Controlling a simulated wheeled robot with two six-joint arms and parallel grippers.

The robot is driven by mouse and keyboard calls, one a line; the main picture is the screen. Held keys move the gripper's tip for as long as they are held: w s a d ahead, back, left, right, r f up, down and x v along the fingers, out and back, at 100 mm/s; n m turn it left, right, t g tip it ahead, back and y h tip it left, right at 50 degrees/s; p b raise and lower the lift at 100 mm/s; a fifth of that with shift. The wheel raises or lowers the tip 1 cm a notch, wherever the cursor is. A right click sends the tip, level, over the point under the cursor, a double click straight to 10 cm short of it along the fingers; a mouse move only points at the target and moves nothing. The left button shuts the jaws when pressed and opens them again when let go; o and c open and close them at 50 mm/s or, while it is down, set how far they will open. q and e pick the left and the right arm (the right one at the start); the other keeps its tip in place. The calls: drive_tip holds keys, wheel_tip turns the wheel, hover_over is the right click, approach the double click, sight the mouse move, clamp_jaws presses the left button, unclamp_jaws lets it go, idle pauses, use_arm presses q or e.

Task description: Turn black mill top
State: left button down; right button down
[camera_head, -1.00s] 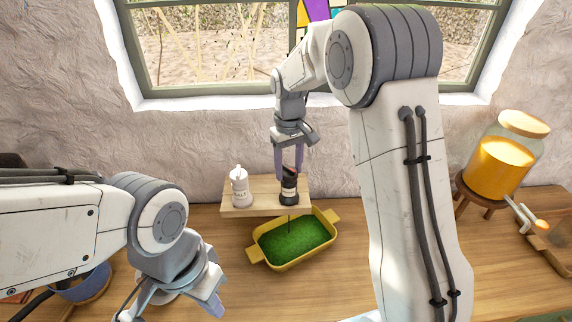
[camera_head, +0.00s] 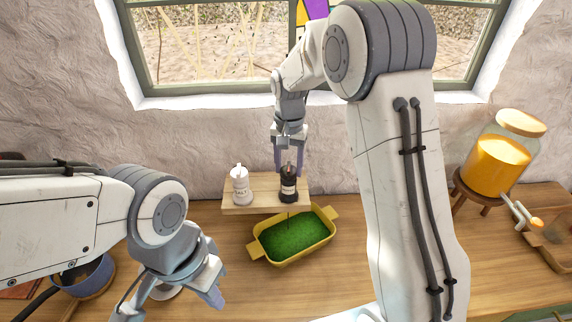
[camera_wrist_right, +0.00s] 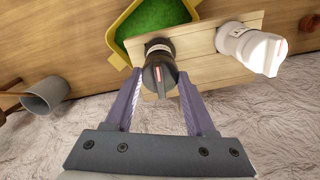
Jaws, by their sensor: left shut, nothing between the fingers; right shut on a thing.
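The black mill (camera_head: 288,187) stands upright on a small wooden shelf (camera_head: 235,208), beside a white salt mill (camera_head: 240,188). My right gripper (camera_head: 289,168) reaches down from above and is shut on the black mill's top. In the right wrist view my right gripper (camera_wrist_right: 160,100) has one purple finger on each side of the black mill's top (camera_wrist_right: 158,78), which bears a red and white mark. My left gripper (camera_head: 214,296) is shut and empty over the counter at the lower left, well apart from the mills.
A yellow tray with green contents (camera_head: 262,256) sits below and in front of the shelf. A glass jar of orange liquid (camera_head: 495,160) stands on a wooden stand at the right. A blue bowl (camera_head: 92,280) is at the lower left, partly behind my left arm.

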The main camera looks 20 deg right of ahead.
sight(289, 166)
idle(0.4)
drive_tip(key=shift+c, duration=1.1)
unclamp_jaws()
drive_tip(key=shift+r, duration=0.5)
wheel_tip(289, 166, up, 10)
drive_tip(key=b, duration=0.2)
drive_tip(key=shift+f, duration=0.25)
